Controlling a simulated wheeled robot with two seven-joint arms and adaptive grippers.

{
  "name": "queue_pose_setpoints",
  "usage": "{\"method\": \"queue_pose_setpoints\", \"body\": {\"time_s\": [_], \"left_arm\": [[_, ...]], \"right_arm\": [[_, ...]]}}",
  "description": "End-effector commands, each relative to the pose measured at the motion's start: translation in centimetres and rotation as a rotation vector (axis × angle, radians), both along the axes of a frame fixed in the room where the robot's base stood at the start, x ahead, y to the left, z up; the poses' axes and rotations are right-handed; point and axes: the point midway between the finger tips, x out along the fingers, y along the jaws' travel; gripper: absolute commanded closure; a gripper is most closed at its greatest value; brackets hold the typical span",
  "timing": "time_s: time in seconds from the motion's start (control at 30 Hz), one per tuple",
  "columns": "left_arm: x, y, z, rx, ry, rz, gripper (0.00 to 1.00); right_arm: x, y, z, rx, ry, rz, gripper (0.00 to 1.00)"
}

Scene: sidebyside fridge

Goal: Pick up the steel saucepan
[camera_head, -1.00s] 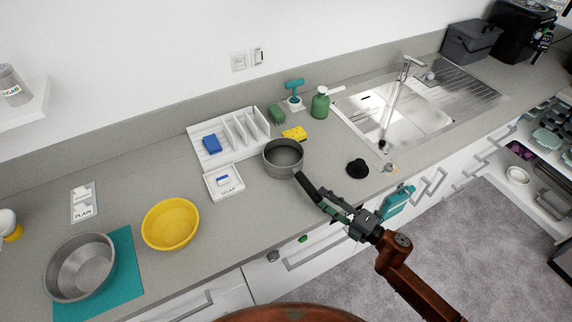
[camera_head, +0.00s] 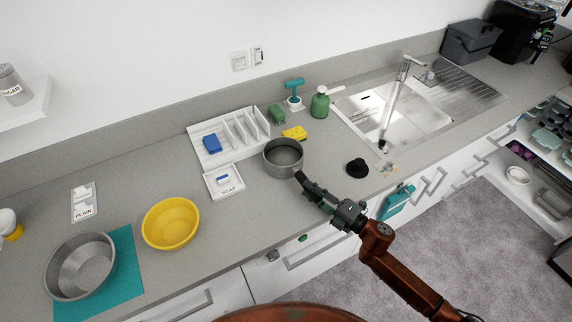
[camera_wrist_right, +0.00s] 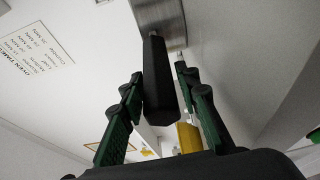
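The steel saucepan (camera_head: 284,156) stands upright on the grey counter, its black handle (camera_wrist_right: 157,85) pointing toward the front right. My right gripper (camera_head: 320,195) is at the handle. In the right wrist view, the open fingers of the right gripper (camera_wrist_right: 158,76) lie on either side of the handle, with a gap showing at each side. The steel pan body (camera_wrist_right: 158,14) shows at the top of that view. In the head view the gripper partly hides the handle. My left gripper is not in view.
A soap tray (camera_head: 225,182), a white rack (camera_head: 242,125) and a yellow sponge (camera_head: 295,132) are close to the pan. A black sink plug (camera_head: 357,168) lies to its right, before the sink (camera_head: 405,110). A yellow bowl (camera_head: 170,223) stands at left.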

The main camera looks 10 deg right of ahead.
Motion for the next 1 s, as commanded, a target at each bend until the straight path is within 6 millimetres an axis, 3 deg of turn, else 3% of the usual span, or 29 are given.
{"method": "queue_pose_setpoints", "body": {"time_s": [0.4, 1.0], "left_arm": [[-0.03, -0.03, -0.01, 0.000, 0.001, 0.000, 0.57], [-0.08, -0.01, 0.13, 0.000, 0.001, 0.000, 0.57]], "right_arm": [[-0.02, -0.01, -0.03, 0.000, 0.000, 0.000, 1.00], [0.02, 0.03, 0.77, 0.000, -0.005, 0.002, 1.00]]}}
